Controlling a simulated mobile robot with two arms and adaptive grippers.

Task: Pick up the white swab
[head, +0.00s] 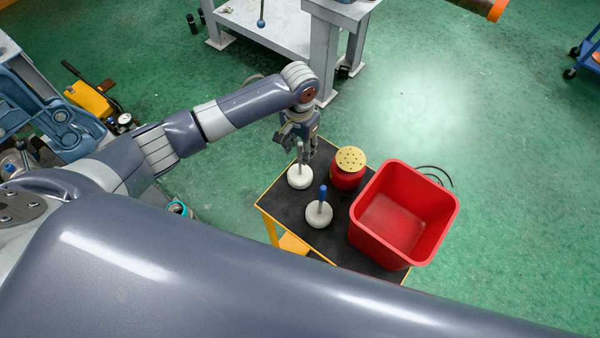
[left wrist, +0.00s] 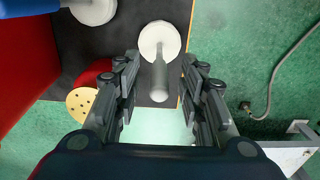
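The white swab (head: 300,177) stands upright on the black top of a small cart, with a round white head at the bottom and a pale grey handle. In the left wrist view the white swab (left wrist: 159,43) shows its handle pointing toward the camera, between the two fingers. My left gripper (head: 306,148) is above the swab at the cart's back left edge. In the wrist view my left gripper (left wrist: 160,64) is open, with gaps on both sides of the handle. I cannot tell exactly how deep the handle sits. My right gripper is not in view.
A blue-handled swab (head: 319,213) stands nearby on the cart top (head: 284,207). A red can with a perforated yellow lid (head: 350,160) is close right of the gripper. A large red bin (head: 405,212) fills the cart's right side. A grey bench (head: 335,20) stands behind.

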